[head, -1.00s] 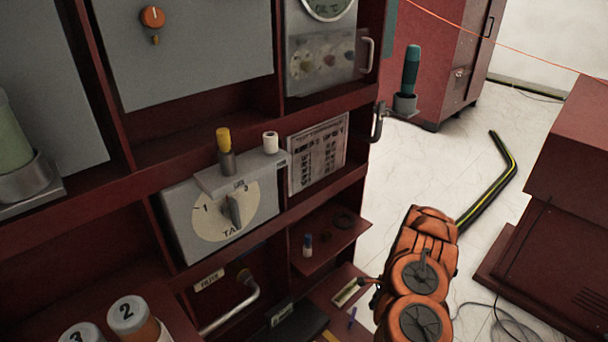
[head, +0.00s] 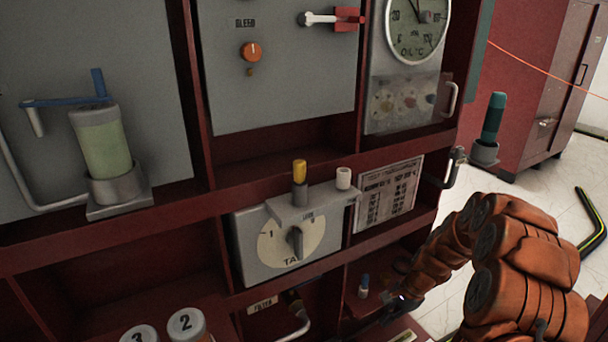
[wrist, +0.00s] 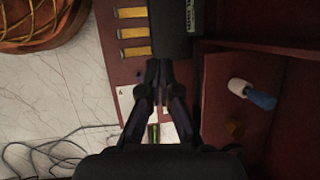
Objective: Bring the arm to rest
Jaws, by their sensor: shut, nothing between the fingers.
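My gripper (wrist: 158,66) shows in the wrist view with its two dark fingers together and nothing between them. It points down over a reddish ledge with pale cards (wrist: 168,132) on it, beside an open compartment. It does not appear to touch anything, but the gap below is hard to judge. In the head view my orange arm (head: 510,265) is bent at the lower right, reaching left toward the lower shelf of the red cabinet (head: 330,181).
A tap switch (head: 294,243) and a teal-handled tool (head: 493,118) are nearby.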

